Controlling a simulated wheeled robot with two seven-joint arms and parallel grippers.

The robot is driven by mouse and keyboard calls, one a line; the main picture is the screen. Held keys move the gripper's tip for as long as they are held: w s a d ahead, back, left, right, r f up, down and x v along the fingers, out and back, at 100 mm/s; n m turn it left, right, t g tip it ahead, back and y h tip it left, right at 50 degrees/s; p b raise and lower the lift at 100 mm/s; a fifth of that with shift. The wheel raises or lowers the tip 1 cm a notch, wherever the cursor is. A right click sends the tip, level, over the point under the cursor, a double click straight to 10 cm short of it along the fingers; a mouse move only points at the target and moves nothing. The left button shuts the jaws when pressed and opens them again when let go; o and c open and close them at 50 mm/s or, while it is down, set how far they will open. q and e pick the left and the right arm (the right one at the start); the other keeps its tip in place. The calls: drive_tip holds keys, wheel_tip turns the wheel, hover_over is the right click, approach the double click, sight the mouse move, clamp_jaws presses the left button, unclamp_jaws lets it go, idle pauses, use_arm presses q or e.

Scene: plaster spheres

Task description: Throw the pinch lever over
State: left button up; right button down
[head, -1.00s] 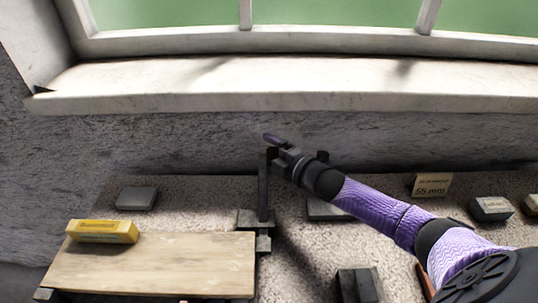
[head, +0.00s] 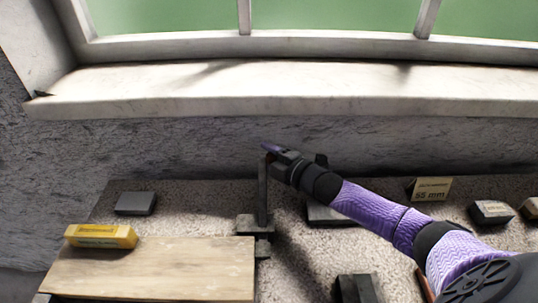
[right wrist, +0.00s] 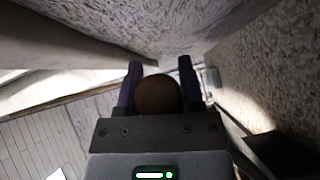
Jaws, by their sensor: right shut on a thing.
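The pinch lever (head: 263,190) is a dark upright bar on a small grey base (head: 254,225) at the right end of a wooden board. Its round brown knob shows in the right wrist view (right wrist: 157,97), between the two fingers. My right gripper (head: 271,151) reaches in from the right and is shut on the knob at the top of the lever. In the head view the gripper mostly hides the knob. My left gripper is in neither view.
The wooden board (head: 150,270) carries a yellow box (head: 100,236). Dark blocks (head: 136,203) lie on the speckled bench. A "55 mm" card (head: 431,189) and a small labelled block (head: 491,213) stand at right. The wall and white windowsill (head: 290,88) rise behind.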

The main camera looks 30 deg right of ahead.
drive_tip(key=shift+s+a+r+p, duration=0.1)
drive_tip(key=shift+s+r+p, duration=0.1)
drive_tip(key=shift+r+p, duration=0.2)
drive_tip(key=s+a+r+n+t+y+p, duration=0.2)
drive_tip(key=s+a+r+n+t, duration=0.2)
drive_tip(key=s+r+n, duration=0.2)
drive_tip(key=shift+s+a+r+t+y, duration=0.4)
drive_tip(key=shift+s+r, duration=0.2)
drive_tip(key=shift+s, duration=0.25)
drive_tip(key=shift+n, duration=0.3)
drive_tip(key=shift+c, duration=1.1)
unclamp_jaws()
drive_tip(key=shift+s, duration=0.1)
